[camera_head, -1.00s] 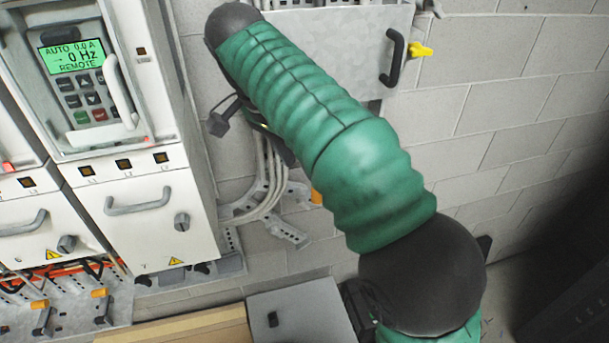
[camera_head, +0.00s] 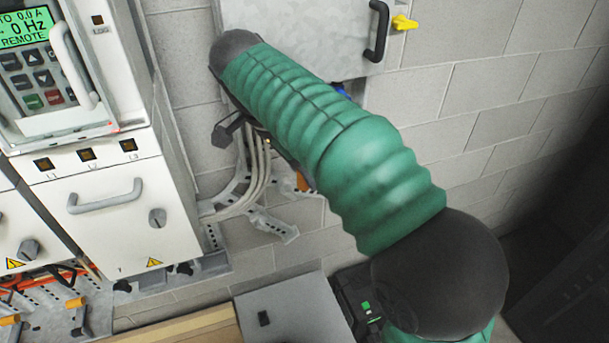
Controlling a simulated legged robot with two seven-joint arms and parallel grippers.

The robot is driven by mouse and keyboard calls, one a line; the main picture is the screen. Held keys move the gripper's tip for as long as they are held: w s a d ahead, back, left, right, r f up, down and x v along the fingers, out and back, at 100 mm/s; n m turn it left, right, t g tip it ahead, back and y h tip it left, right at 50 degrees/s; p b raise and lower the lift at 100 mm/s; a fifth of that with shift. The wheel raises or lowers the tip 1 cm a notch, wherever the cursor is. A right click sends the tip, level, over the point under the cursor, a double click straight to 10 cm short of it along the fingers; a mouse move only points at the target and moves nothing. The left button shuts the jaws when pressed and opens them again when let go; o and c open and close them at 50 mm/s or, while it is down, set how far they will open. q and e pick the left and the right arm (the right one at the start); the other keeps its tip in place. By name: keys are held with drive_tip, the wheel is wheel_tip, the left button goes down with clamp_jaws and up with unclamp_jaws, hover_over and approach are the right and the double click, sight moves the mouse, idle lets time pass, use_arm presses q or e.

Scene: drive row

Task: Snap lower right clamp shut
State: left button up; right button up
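My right arm, in a green ribbed sleeve, crosses the middle of the head view from the lower right. A dark pronged part (camera_head: 228,128), apparently my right gripper, shows left of the sleeve beside pale cables (camera_head: 258,165). Most of it is hidden behind my arm, so its opening and any contact cannot be told. An orange piece (camera_head: 302,181), possibly a clamp handle, sits at the sleeve's lower edge, partly covered. Orange-handled clamps (camera_head: 75,304) line a perforated rail at the lower left. Which one is the lower right clamp is unclear. My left gripper is out of view.
A grey wall box (camera_head: 290,25) with a black handle (camera_head: 378,30) and yellow latch (camera_head: 403,23) is behind my arm. White drive cabinets (camera_head: 100,215) fill the left. A grey box (camera_head: 293,312) and wooden edge (camera_head: 190,328) lie below. The right block wall is clear.

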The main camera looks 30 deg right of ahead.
drive_tip(key=shift+f, duration=0.4)
drive_tip(key=shift+s+a+f, duration=0.1)
drive_tip(key=shift+s, duration=0.05)
drive_tip(key=c, duration=0.6)
clamp_jaws()
idle(0.5)
